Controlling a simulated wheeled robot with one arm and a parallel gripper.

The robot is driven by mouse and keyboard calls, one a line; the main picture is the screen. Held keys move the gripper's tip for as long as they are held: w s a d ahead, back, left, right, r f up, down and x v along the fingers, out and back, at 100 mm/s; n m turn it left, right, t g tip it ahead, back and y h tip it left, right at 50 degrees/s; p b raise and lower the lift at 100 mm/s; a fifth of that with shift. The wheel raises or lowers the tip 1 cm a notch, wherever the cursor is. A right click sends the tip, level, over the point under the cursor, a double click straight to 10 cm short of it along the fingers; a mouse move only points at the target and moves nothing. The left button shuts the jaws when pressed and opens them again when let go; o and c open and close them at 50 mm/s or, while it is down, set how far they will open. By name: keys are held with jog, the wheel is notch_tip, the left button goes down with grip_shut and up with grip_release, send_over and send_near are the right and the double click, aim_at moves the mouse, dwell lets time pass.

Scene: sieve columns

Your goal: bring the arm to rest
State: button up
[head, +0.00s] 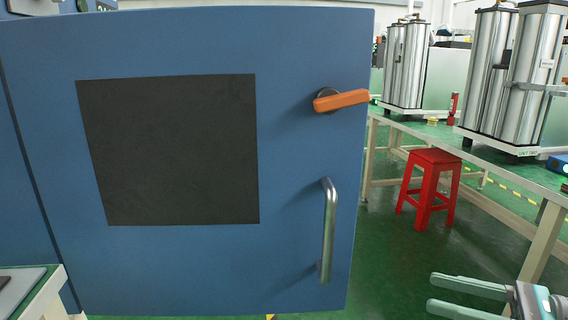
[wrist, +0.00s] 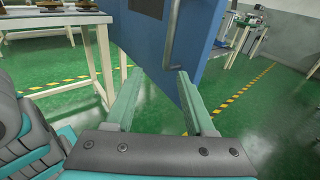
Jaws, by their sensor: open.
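My gripper (head: 432,292) shows at the lower right of the head view, its two fingers apart with nothing between them. In the wrist view the open fingers (wrist: 158,98) point toward the floor and the lower part of a blue door. The blue door (head: 290,45) fills most of the head view and also shows in the wrist view (wrist: 205,35). It has a dark square panel (head: 172,150), an orange lever (head: 341,100) and a silver bar handle (head: 328,230). My gripper appears clear of the handle, to its right in the head view.
A red stool (head: 433,160) stands right of the door beside a long bench (head: 500,150) with metal columns (head: 535,75). A table corner (head: 40,295) shows at the lower left. In the wrist view, green floor (wrist: 275,110) with yellow-black tape is open on the right.

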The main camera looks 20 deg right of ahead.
jog(key=w+a+f+n+g, duration=0.2)
jog(key=a+f+n+g, duration=0.3)
jog(key=a, duration=0.3)
jog(key=w+a+f+n+g, duration=0.2)
jog(key=a+f+n+g, duration=0.3)
jog(key=a, duration=0.3)
jog(key=s+a+f+n+g+h, duration=0.1)
jog(key=s+f+n+g+h, duration=0.1)
jog(key=n, duration=0.6)
jog(key=s+a+f+n+g+h, duration=0.1)
jog(key=s+f+n+g+h, duration=0.1)
jog(key=s+f+n+h, duration=0.3)
jog(key=shift+s+f+n+g+h, duration=0.3)
jog(key=shift+f+n+h, duration=1)
jog(key=shift+n+h, duration=0.9)
jog(key=shift+a, duration=0.2)
